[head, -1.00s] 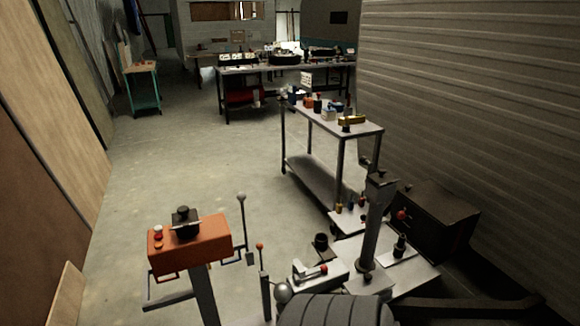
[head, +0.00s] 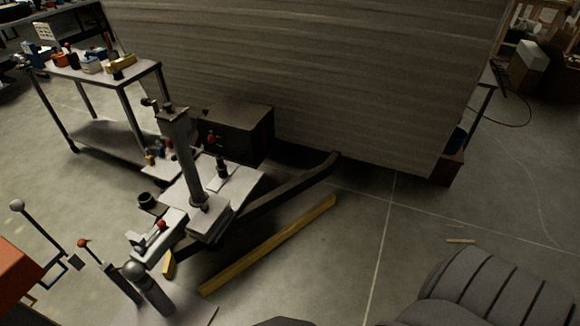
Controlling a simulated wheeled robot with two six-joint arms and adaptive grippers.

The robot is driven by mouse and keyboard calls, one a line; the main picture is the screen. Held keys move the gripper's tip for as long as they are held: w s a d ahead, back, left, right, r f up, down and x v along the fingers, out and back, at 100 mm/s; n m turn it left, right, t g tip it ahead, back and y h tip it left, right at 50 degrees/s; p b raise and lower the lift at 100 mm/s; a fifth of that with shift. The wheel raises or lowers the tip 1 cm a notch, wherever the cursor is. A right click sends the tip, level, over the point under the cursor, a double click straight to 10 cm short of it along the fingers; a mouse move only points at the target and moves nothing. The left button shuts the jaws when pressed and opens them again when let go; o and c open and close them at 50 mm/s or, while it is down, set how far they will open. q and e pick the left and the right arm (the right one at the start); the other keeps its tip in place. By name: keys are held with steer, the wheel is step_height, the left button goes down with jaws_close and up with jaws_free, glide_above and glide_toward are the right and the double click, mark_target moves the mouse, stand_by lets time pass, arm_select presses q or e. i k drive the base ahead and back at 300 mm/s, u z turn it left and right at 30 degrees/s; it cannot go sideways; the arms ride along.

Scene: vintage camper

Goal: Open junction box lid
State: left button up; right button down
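I cannot tell for sure which thing is the junction box. A dark closed box (head: 240,130) stands by the front of the camper, behind the grey jack post (head: 180,150) of the trailer tongue. Its top looks flat and shut, and the post hides part of its left side. Part of an orange box (head: 15,275) shows at the lower left edge; the rest is cut off. Neither of my grippers is in view.
The camper's ribbed wall (head: 300,70) fills the back. A metal cart (head: 110,75) with small items stands left. The tongue, a dark beam (head: 270,205), a yellow bar (head: 265,245) and a ball-topped lever (head: 40,230) crowd the middle and left. Floor (head: 430,220) is mostly clear at right.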

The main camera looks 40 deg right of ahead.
mark_target(205, 219)
steer(key=z, duration=0.7)
steer(key=i, duration=1.5)
